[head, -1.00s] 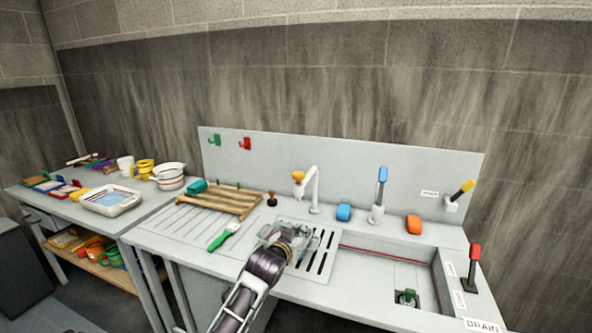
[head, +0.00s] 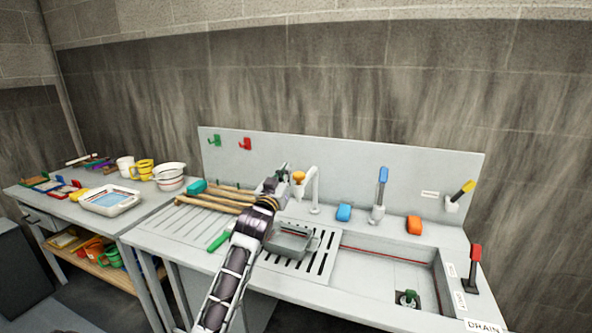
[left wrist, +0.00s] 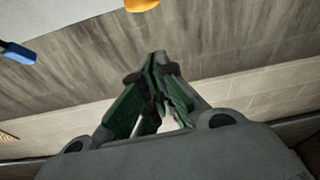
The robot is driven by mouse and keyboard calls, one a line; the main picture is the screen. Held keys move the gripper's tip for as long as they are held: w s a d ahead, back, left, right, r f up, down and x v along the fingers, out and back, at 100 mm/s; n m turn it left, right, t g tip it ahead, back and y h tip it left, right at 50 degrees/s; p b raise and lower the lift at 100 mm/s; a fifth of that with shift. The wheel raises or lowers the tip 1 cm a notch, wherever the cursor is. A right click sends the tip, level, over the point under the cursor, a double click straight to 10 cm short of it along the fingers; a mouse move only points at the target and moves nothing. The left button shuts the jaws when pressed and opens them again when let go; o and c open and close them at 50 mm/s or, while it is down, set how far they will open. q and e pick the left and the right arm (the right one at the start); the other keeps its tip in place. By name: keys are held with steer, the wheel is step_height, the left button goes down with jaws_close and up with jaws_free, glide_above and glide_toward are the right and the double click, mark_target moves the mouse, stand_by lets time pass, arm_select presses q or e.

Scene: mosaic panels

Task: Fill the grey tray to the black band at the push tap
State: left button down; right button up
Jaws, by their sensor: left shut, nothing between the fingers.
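The grey tray (head: 291,240) sits on the slotted drain grate in the counter, below and in front of the push tap. My forearm covers its left part. Its black band and any water in it cannot be made out. The push tap has a white curved spout (head: 314,183) and an orange top (head: 298,177). My left gripper (head: 284,168) is shut and empty, just left of and slightly above the orange top; I cannot tell if they touch. Its green fingers (left wrist: 158,95) meet in the left wrist view, with an orange piece (left wrist: 140,4) ahead. My right gripper is out of view.
The basin (head: 380,265) is at right. A wooden rack (head: 215,197) and a green-handled brush (head: 219,241) lie left of my arm.

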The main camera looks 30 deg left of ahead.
arm_select(q)
steer(key=shift+w, duration=0.1)
step_height(320, 180, up, 2)
steer(key=p, duration=0.2)
glide_above(296, 176)
steer(key=shift+w+a, duration=0.25)
steer(key=shift+w, duration=0.05)
steer(key=shift+s+d+f+p, duration=0.15)
steer(key=shift+f+p, duration=0.1)
steer(key=shift+f, duration=0.75)
steer(key=shift+s+d+f+p, duration=0.1)
steer(key=shift+f+p, duration=0.1)
steer(key=shift+f, duration=0.75)
steer(key=shift+f+b, duration=0.35)
steer(key=shift+f, duration=1)
steer(key=shift+r, duration=0.2)
